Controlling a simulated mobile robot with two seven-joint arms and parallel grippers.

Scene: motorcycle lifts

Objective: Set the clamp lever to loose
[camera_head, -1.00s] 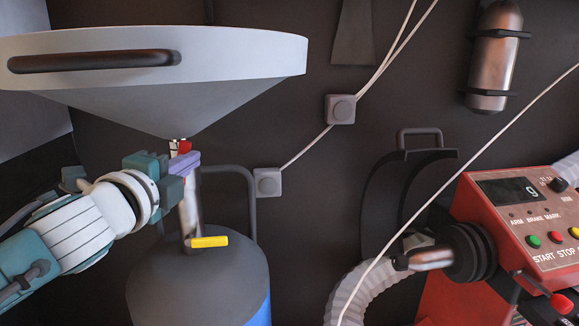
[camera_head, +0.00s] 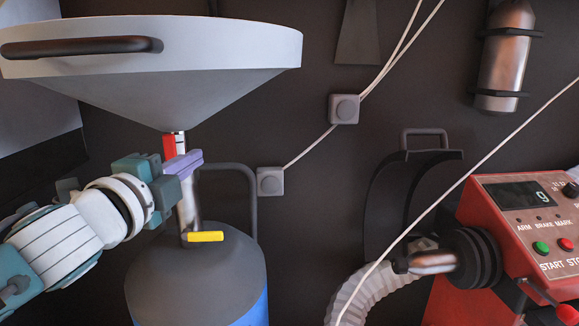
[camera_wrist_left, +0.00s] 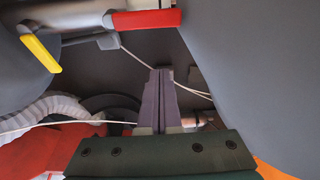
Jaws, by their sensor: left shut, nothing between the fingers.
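A red lever (camera_head: 169,146) is on the upright tube just below the funnel-shaped pan; it may be the clamp lever. In the left wrist view the red lever (camera_wrist_left: 145,19) points sideways from its grey mount. A yellow lever (camera_head: 206,237) sits lower, at the foot of the tube; it also shows in the left wrist view (camera_wrist_left: 40,53). My left gripper (camera_head: 183,164) is shut and empty, its purple fingers just below the red lever and in front of the tube. In the left wrist view the fingertips (camera_wrist_left: 160,72) appear apart from both levers. My right gripper is not in view.
The wide grey pan (camera_head: 150,75) hangs over my left gripper. The dark rounded tank (camera_head: 190,285) stands below, with a bent handle (camera_head: 252,195) beside the tube. A red machine with buttons (camera_head: 520,240) and a ribbed hose (camera_head: 365,295) are at right.

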